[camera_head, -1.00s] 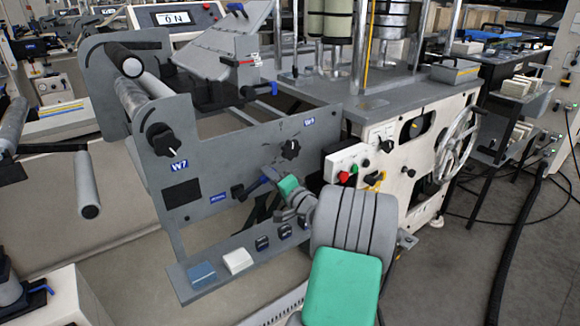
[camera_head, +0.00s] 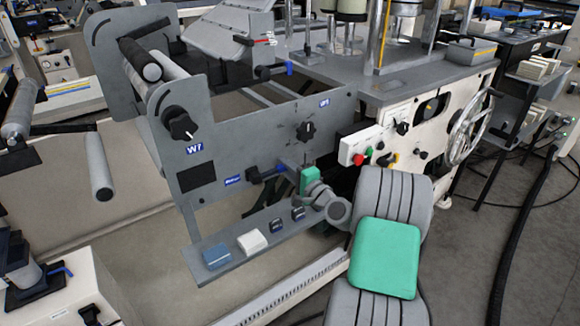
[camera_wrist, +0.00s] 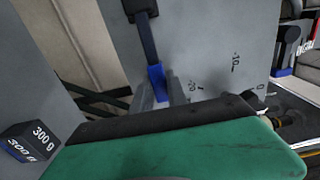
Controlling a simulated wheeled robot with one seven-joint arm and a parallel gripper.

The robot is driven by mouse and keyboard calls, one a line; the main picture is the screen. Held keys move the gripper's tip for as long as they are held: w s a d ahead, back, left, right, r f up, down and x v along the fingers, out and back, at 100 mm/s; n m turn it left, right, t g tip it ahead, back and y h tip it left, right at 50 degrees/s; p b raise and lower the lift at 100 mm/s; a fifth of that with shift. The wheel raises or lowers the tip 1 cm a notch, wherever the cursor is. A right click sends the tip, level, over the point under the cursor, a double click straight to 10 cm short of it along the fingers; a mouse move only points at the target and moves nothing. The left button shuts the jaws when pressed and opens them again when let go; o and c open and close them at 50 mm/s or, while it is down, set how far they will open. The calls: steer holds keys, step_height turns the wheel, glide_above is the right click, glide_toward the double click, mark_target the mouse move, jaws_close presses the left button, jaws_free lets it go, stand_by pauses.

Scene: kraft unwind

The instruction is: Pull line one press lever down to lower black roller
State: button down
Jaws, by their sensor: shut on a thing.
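The press lever (camera_head: 266,175) is a black bar with a blue end on the grey side panel (camera_head: 240,140), beside a small blue label. In the wrist view the lever (camera_wrist: 147,38) runs down to its blue tip (camera_wrist: 157,80), which sits between the fingers. My gripper (camera_head: 290,176) is shut on the blue end; in the wrist view its grey fingers (camera_wrist: 160,95) show on both sides of it. In the head view the lever points right, close to level. A dark roller (camera_head: 140,60) is at the panel's upper left. My gripper partly hides the lever's end.
Below the lever, a grey shelf (camera_head: 222,268) carries a blue block (camera_head: 216,256), a white block (camera_head: 252,242) and small black weights (camera_head: 276,227). A black knob (camera_head: 306,131) is above my gripper. A control box (camera_head: 360,146) with red and green buttons stands close right.

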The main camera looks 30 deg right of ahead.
steer(key=shift+a+f, duration=0.1)
steer(key=shift+f, duration=0.05)
steer(key=c, duration=1.3)
jaws_free()
steer(key=s, duration=0.5)
steer(key=s+d, duration=0.1)
steer(key=s, duration=0.1)
steer(key=shift+s, duration=0.4)
